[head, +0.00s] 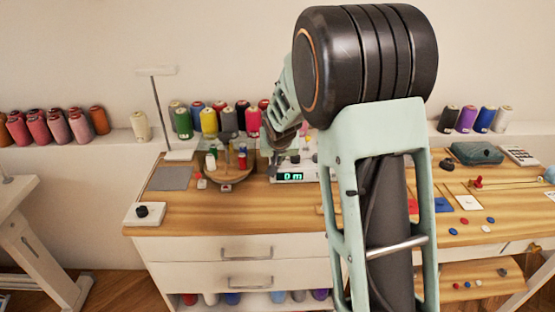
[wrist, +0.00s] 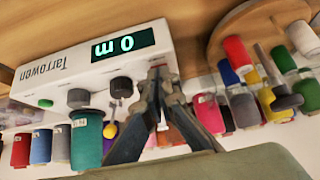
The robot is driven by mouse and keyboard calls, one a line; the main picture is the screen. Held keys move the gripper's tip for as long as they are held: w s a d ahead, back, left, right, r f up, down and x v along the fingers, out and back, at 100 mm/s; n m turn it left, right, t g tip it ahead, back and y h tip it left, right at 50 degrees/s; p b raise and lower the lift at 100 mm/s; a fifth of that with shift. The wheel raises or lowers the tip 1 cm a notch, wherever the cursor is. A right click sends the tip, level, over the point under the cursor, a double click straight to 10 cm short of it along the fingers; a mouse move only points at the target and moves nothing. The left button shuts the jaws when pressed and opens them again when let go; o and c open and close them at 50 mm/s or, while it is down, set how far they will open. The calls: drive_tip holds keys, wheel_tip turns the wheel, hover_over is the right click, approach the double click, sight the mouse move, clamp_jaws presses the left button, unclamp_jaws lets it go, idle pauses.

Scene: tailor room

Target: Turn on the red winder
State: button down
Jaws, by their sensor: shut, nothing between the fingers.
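No thing in view is clearly marked as a red winder. A white device (wrist: 85,70), lettered "Tarrowen", appears upside down in the wrist view. Its lit green display (wrist: 123,46) reads 0 m, and its front has a dark knob (wrist: 121,87), a grey knob (wrist: 78,97) and a small green button (wrist: 45,103). The device also shows on the table in the head view (head: 308,171). My gripper (wrist: 158,68) is shut and empty, with its fingertips close in front of the device's face beside the dark knob. I cannot tell whether they touch it.
A round wooden stand (head: 232,184) with small spools sits left of the device. A white box with a black knob (head: 143,211) is at the table's front left corner. Thread spools line the back ledge. A small red object (head: 478,184) lies on the right of the table.

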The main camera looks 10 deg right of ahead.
drive_tip(key=shift+r, duration=0.6)
drive_tip(key=shift+r+p, duration=0.1)
drive_tip(key=shift+p, duration=0.2)
drive_tip(key=shift+r, duration=0.25)
drive_tip(key=r+p, duration=0.3)
drive_tip(key=r, duration=0.1)
drive_tip(key=shift+s+r, duration=0.2)
drive_tip(key=s+a+r+b, duration=0.1)
drive_tip(key=s+r, duration=0.4)
drive_tip(key=s, duration=0.3)
